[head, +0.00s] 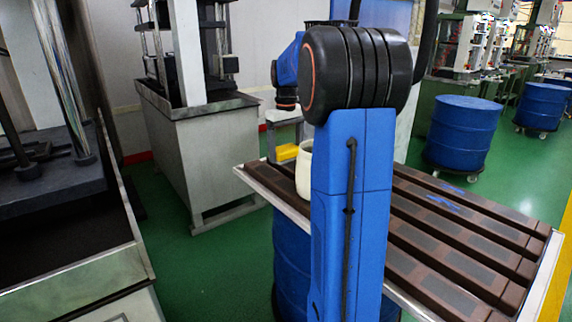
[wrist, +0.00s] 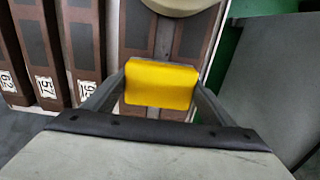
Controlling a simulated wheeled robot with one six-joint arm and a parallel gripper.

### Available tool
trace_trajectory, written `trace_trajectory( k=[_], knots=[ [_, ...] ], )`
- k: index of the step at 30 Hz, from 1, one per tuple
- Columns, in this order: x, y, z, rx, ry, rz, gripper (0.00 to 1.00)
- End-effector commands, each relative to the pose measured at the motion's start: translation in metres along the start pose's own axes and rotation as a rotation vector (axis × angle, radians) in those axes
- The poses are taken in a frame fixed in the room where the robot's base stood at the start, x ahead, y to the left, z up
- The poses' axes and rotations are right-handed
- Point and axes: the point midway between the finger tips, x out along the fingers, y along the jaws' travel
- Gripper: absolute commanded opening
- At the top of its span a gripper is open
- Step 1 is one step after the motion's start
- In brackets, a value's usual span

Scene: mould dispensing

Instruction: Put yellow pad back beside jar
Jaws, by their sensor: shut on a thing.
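The yellow pad (wrist: 160,84) is between the two fingers of my gripper (wrist: 161,88) in the wrist view, and the gripper is shut on it. The pad also shows in the head view (head: 287,152), left of the jar and partly hidden. The pale cream jar (head: 304,172) stands upright on the slatted table, half hidden behind my blue arm. In the wrist view, part of the jar (wrist: 183,5) shows at the top edge, just beyond the pad. I cannot tell whether the pad touches the surface below it.
The table (head: 547,262) carries long brown slabs (head: 440,225) with dark patches, and number labels show in the wrist view. Blue drums (head: 462,130) stand on the green floor to the right. A grey machine base (head: 200,150) stands left of the table, with green floor between.

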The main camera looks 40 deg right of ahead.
Motion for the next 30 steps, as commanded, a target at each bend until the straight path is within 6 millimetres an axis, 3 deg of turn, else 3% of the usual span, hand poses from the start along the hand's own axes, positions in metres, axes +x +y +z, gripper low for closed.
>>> trace_trajectory(
  k=[14,30],
  knots=[
    [0.044,0.0,0.0,0.0,-0.001,0.0,0.53],
    [0.052,0.0,0.0,0.0,0.001,0.0,0.53]
  ],
)
